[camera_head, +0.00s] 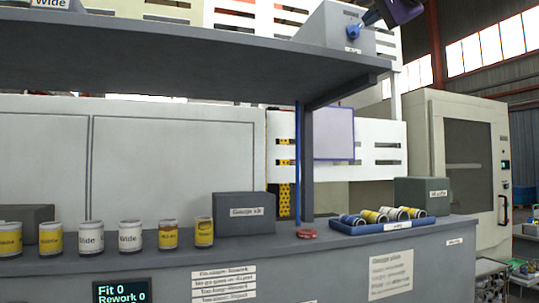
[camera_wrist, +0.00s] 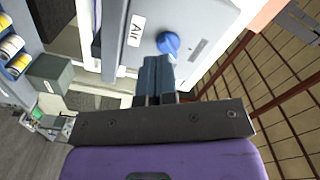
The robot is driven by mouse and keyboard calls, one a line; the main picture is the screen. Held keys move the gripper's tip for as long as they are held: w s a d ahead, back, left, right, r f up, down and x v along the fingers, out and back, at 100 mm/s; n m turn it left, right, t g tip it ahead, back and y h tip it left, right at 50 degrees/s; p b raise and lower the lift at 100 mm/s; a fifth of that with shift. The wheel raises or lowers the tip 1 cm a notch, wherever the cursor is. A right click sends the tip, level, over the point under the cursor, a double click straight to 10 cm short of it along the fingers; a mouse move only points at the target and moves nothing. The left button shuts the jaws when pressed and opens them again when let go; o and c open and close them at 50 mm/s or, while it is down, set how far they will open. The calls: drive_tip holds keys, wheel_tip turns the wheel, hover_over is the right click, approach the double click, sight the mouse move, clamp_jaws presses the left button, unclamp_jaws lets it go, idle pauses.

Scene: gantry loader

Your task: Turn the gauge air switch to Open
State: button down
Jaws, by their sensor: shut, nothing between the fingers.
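The air switch is a grey box (camera_head: 325,28) on top of the upper shelf, with a blue knob (camera_head: 352,32) on its front and a small plate below it. In the wrist view the blue knob (camera_wrist: 168,43) stands beside a white "Air" label (camera_wrist: 135,31). A grey strip (camera_wrist: 198,50) lies on the knob's other side, with no readable text. My gripper (camera_head: 372,18) is at the upper right of the knob in the head view. In the wrist view its dark fingers (camera_wrist: 155,66) are shut and empty, with tips close to the knob; contact cannot be told.
The upper shelf (camera_head: 180,52) runs below the box, with a post (camera_head: 306,165) under it. The lower bench holds several cans, a grey box (camera_head: 243,213) and a blue tray (camera_head: 395,228). A large machine (camera_head: 465,165) stands at right.

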sight(355, 30)
drive_tip(key=x, duration=0.5)
drive_tip(key=shift+w, duration=0.1)
drive_tip(key=shift+w+a+r, duration=0.1)
drive_tip(key=shift+w+a, duration=0.1)
drive_tip(key=shift+w, duration=0.35)
drive_tip(key=shift+s+a+r, duration=0.1)
drive_tip(key=shift+a+r, duration=0.2)
drive_tip(key=shift+r, duration=0.3)
idle(0.4)
